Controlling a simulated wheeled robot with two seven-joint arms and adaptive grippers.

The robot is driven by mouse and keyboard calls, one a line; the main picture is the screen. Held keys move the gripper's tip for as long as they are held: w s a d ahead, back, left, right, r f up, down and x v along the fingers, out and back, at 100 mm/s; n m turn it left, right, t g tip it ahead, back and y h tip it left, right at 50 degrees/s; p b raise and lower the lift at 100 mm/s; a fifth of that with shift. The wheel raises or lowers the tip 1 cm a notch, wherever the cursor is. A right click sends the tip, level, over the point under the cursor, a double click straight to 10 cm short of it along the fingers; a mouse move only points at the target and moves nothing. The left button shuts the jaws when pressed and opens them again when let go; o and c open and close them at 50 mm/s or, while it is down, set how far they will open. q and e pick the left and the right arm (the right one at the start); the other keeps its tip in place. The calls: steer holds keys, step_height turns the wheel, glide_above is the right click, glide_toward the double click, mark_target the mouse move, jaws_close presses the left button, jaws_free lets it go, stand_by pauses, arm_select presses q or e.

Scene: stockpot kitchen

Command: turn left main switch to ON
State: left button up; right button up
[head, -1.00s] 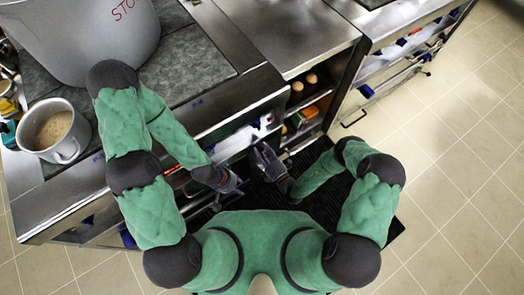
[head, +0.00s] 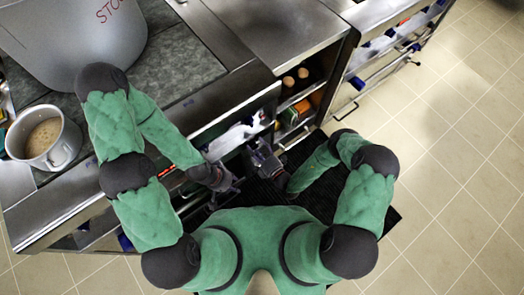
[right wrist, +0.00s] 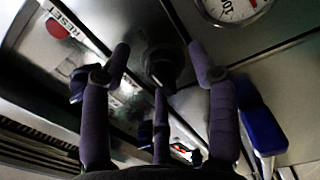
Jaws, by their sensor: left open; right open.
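A dark round knob (right wrist: 160,65) on the steel front panel shows in the right wrist view, between and beyond the fingers of my right gripper. I cannot read its marking or tell whether it is the left main switch. My right gripper (head: 262,158) is open beside the range front in the head view; its dark fingers also fill the right wrist view. No contact with the knob is clear. My left gripper (head: 225,182) is open, low by the front, left of the right one. The front panel is mostly hidden by my arms in the head view.
A red button (right wrist: 58,28) labelled RESET, a white gauge (right wrist: 235,10) and a blue handle (right wrist: 262,130) surround the knob. A big grey stockpot (head: 75,40) and a saucepan (head: 43,138) stand on the range top. Open tiled floor (head: 440,200) lies right.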

steer(key=v, duration=1.1)
steer(key=shift+s+d, duration=0.25)
stand_by(0.4)
steer(key=s+a+r+n+g+y, duration=0.3)
steer(key=s+a+n+g+y, duration=0.45)
steer(key=n+g, duration=0.65)
steer(key=s+d+n+g+h, duration=0.3)
steer(key=s+n+g+h, duration=0.3)
steer(key=s+n, duration=0.55)
steer(key=w+d+n+h, duration=0.3)
steer(key=d+n+h, duration=0.3)
steer(key=n, duration=0.5)
steer(key=w+d+r+n+t+h, duration=0.1)
steer(key=w+r+n+t, duration=0.2)
steer(key=w+n+t, duration=0.2)
steer(key=w+n, duration=0.3)
steer(key=shift+r, duration=0.15)
